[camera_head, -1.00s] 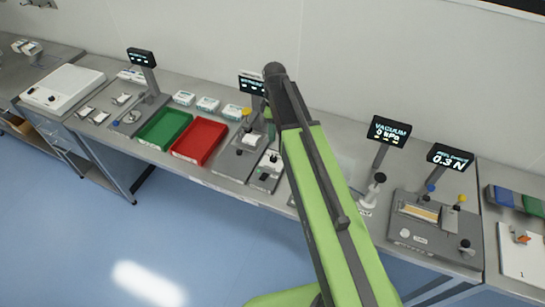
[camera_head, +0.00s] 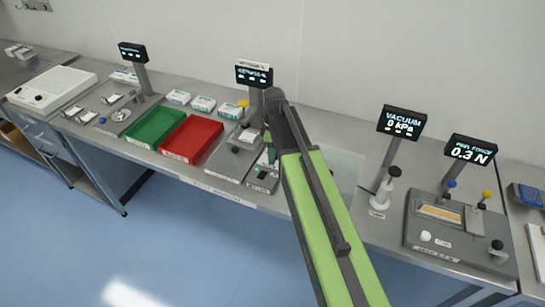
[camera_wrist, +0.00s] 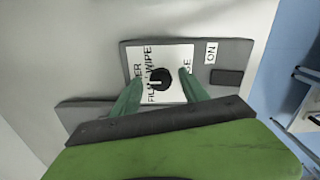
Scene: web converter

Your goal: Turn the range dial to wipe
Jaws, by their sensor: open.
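The range dial (camera_wrist: 160,78) is a round black knob on a white label plate in the wrist view. The label (camera_wrist: 148,56) reads "WIPE" at the top, with partly cut words on both sides. A pale mark shows on the dial, but I cannot tell which word it points to. My gripper (camera_wrist: 161,74) has its green fingers apart, one on each side of the dial. I cannot tell whether they touch it. In the head view my gripper (camera_head: 271,153) is over the small grey dial panel (camera_head: 262,186), and my arm hides part of it.
A dark switch (camera_wrist: 227,77) sits beside an "ON" label on the same panel. A red tray (camera_head: 192,139) and a green tray (camera_head: 155,127) lie to the left. A vacuum display (camera_head: 401,122) and a force display (camera_head: 470,149) stand to the right.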

